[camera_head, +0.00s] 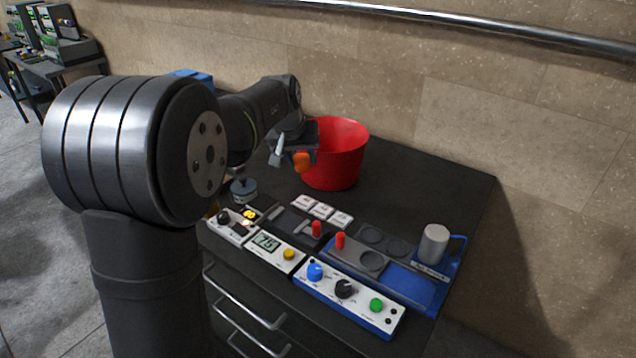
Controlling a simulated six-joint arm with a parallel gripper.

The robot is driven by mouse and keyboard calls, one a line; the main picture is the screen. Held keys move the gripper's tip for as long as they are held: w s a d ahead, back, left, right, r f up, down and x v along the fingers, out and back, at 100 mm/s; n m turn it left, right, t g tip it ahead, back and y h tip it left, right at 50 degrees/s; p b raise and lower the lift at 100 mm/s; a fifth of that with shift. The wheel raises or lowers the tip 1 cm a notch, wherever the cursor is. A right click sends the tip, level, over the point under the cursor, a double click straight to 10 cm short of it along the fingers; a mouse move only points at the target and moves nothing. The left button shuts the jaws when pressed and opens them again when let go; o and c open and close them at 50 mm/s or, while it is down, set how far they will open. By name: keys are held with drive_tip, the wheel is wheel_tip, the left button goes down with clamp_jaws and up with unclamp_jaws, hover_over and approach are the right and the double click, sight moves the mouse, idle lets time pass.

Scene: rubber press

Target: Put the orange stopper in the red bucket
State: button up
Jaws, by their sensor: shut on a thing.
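The orange stopper (302,161) is held in my gripper (297,156), in front of the upper left wall of the red bucket in this view. The red bucket (339,165) stands upright and open on the dark cabinet top. My gripper is shut on the stopper, with its jaws low beside or near the bucket's rim. I cannot tell whether the stopper touches the bucket. The bucket's left side is partly hidden by my gripper and the stopper.
Control panels with knobs and a display (266,242) line the front of the cabinet top (440,188). A blue tray (412,284) with a grey cylinder (434,244) is at the right. White blocks (322,210) lie before the bucket. The top right of the bucket is clear.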

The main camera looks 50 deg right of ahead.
drive_tip(key=s+d+m+g, duration=0.1)
drive_tip(key=s+d, duration=0.3)
drive_tip(key=s, duration=0.4)
drive_tip(key=s+d+m, duration=0.2)
drive_tip(key=s+d, duration=0.2)
drive_tip(key=s, duration=0.4)
drive_tip(key=w+f, duration=0.3)
drive_tip(key=f, duration=0.1)
drive_tip(key=w+d+f, duration=0.1)
drive_tip(key=w+f, duration=0.3)
drive_tip(key=w+d+f, duration=0.1)
drive_tip(key=w+f, duration=0.2)
drive_tip(key=f, duration=0.1)
drive_tip(key=shift+w+f, duration=0.1)
drive_tip(key=shift+w, duration=0.25)
drive_tip(key=shift+f, duration=2)
drive_tip(key=shift+f, duration=0.1)
drive_tip(key=shift+f, duration=0.1)
drive_tip(key=o, duration=1)
drive_tip(key=shift+c, duration=0.2)
